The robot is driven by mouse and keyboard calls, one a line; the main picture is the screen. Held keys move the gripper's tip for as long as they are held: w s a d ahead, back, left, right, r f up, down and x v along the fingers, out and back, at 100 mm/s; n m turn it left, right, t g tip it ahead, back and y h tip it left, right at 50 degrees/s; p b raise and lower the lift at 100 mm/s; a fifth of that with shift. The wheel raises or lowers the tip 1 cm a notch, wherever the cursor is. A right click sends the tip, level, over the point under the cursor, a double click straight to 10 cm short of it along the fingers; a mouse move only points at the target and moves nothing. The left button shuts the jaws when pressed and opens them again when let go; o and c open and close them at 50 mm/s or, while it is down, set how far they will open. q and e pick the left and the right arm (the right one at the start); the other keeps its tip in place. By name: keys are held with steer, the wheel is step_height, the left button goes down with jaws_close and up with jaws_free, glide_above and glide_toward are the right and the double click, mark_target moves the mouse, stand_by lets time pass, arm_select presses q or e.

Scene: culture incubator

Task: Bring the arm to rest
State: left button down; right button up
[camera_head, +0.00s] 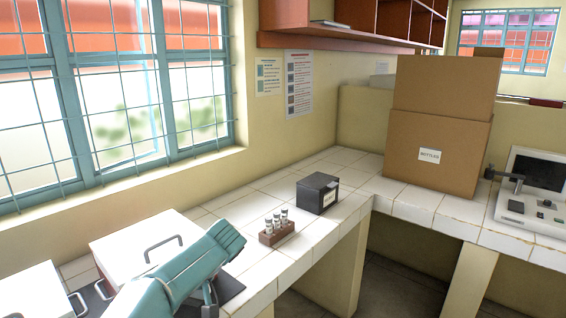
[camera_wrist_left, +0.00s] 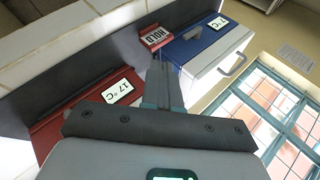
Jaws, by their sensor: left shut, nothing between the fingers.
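My left arm (camera_head: 180,270), teal, comes in from the lower left of the head view, in front of the white incubator lids; I cannot make out its fingertips there. In the left wrist view my left gripper (camera_wrist_left: 160,78) is shut, its two fingers together and nothing between them. Its tips point toward a small red block with a white HOLD label (camera_wrist_left: 156,38); I cannot tell the gap. A red incubator reading 17 °C (camera_wrist_left: 118,92) is on one side, and a blue and white incubator (camera_wrist_left: 205,48) is on the other. My right gripper is not in view.
A brown rack of capped tubes (camera_head: 278,233) and a black box (camera_head: 317,194) stand on the white tiled counter (camera_head: 350,178). A cardboard box labelled BOTTLES (camera_head: 435,150) and an instrument with a screen (camera_head: 535,205) are to the right. A barred window (camera_head: 120,90) is at left.

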arm_select(q)
steer(key=s+d+f+m+h, duration=0.2)
steer(key=s+d+f+h, duration=0.1)
steer(key=f, duration=0.6)
steer(key=s+d+f+m+h, duration=0.2)
steer(key=f, duration=0.7)
steer(key=s+d+f+m+h, duration=0.2)
steer(key=s+d+f+h, duration=0.1)
steer(key=f, duration=0.5)
steer(key=s+d+f+n+t+h, duration=0.1)
steer(key=s+f, duration=0.3)
steer(key=s, duration=0.5)
steer(key=s+d+f+n+t+h, duration=0.1)
steer(key=s+d+f+t+h, duration=0.1)
steer(key=s, duration=0.7)
step_height(320, 180, down, 2)
steer(key=shift+d+f+h, duration=0.1)
steer(key=shift+d+h, duration=0.6)
steer(key=shift+d, duration=0.3)
steer(key=shift+s+a, duration=0.15)
